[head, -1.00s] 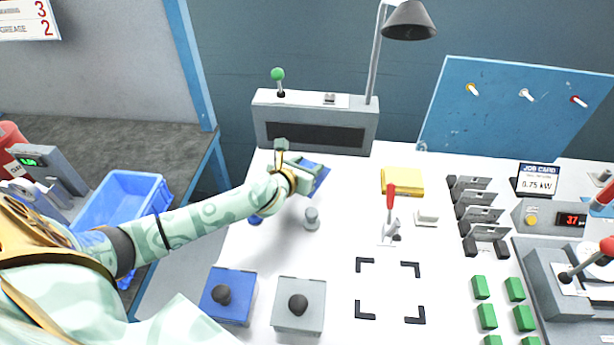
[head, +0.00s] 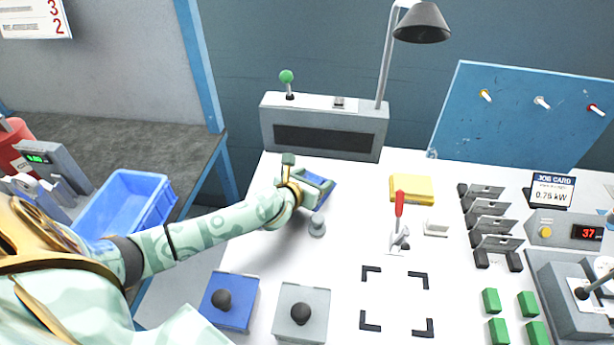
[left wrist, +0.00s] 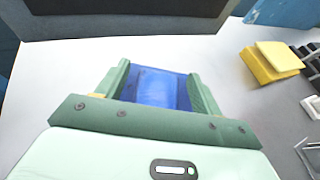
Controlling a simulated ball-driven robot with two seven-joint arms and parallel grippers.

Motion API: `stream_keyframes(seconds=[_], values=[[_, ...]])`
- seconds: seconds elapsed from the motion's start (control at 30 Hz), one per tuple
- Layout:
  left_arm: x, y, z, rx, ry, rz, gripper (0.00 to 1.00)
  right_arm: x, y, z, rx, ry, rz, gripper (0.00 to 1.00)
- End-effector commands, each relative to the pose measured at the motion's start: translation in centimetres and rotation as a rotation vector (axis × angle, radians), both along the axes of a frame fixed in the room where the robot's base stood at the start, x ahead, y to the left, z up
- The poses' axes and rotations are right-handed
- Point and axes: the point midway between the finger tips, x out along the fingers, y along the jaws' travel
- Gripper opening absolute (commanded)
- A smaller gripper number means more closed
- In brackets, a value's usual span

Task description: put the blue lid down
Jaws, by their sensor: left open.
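The blue lid (head: 324,187) is at the rear left of the white bench, partly hidden by my left gripper (head: 314,182). In the left wrist view the flat blue lid (left wrist: 157,90) lies between the two green fingers. My left gripper (left wrist: 158,76) is open around it, one finger along each side. The lid appears low at the bench top; whether its underside touches everywhere is hidden. My right gripper is not in view.
A small grey knob (head: 317,225) stands just in front of my left gripper. A grey console (head: 325,127) is behind, yellow pads (head: 412,188) to the right. A blue box (head: 229,300) and a grey box (head: 300,312) stand at the front. Black corner marks (head: 371,270) frame clear bench.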

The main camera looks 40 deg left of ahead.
Motion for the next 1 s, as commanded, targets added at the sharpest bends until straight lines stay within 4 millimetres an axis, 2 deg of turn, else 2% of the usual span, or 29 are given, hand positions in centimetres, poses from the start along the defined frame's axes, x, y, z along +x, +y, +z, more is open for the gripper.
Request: stream_keyframes(seconds=[0.17, 0.3, 0.5, 0.7, 1.0], values=[[-2.8, -0.2, 1.6, 0.001, -0.001, -0.004, 0.67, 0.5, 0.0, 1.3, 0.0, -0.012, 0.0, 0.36], [-6.0, -0.4, 2.9, -0.001, 0.0, -0.003, 0.67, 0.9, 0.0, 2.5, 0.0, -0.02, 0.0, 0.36], [-9.6, -0.6, 4.2, 0.0, 0.0, -0.001, 0.67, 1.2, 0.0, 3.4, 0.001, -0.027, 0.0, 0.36], [-11.0, -0.6, 4.7, 0.0, 0.0, 0.0, 0.67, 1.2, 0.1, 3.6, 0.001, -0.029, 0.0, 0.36], [-11.0, -0.6, 4.6, 0.0, -0.001, 0.0, 0.67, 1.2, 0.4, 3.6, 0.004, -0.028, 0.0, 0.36]])
